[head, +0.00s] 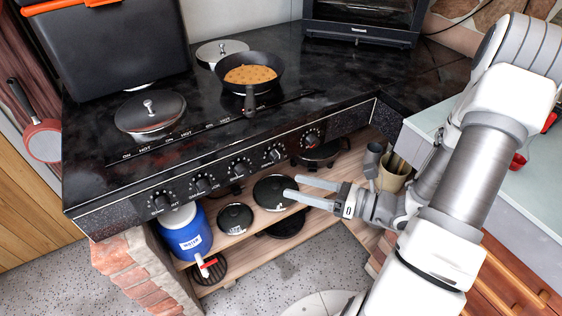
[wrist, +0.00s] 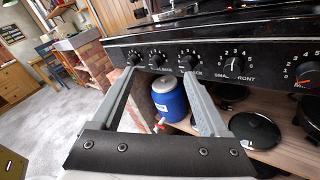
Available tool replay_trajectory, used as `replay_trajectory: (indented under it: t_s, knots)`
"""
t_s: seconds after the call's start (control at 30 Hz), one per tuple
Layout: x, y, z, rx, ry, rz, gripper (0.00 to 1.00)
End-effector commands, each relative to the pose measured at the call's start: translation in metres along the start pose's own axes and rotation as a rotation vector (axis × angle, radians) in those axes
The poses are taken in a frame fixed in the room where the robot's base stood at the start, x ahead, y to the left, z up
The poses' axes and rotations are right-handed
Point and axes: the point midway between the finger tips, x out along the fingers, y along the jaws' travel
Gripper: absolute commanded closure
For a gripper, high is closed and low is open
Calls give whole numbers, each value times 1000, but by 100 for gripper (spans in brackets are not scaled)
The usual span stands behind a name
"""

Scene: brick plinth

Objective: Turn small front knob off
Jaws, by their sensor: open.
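The small front knob (wrist: 233,62) is black, with a pale pointer standing roughly upright and the words "SMALL FRONT" beneath it in the wrist view. In the head view it appears to be the fourth knob from the left (head: 272,156) on the stove's black front panel. My gripper (head: 291,186) is open and empty, in front of and below the panel, apart from the knob. In the wrist view the fingertips of my gripper (wrist: 159,74) lie left of the small front knob; the right finger overlaps the neighbouring knob (wrist: 190,62) in the picture.
The rightmost knob (head: 312,139) shows a red mark. A frying pan (head: 250,72) with food and a lidded burner (head: 150,111) are on the stove top. Below, a wooden shelf (head: 250,218) holds dark lids or pans and a blue water jug (head: 186,236). A counter is at right.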

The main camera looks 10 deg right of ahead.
Motion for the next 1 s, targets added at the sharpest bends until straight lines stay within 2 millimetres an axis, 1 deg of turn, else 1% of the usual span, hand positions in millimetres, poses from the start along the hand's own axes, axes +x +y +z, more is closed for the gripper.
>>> replay_trajectory:
  t_s: [0.03, 0.1, 0.2, 0.33, 0.4, 0.5, 0.57, 0.67, 1.0]
  knots:
    - [-7, -16, -14, 82, -59, -64, 22]
    - [-18, -35, -26, 176, -132, -146, 22]
    - [-31, -56, -42, 287, -221, -246, 22]
    - [-44, -73, -58, 379, -297, -332, 22]
    - [-49, -78, -62, 406, -320, -358, 22]
    - [-49, -82, -64, 421, -333, -372, 22]
    - [-45, -84, -63, 422, -334, -372, 22]
    - [-32, -89, -60, 420, -332, -368, 22]
    - [33, -118, -43, 418, -331, -366, 22]
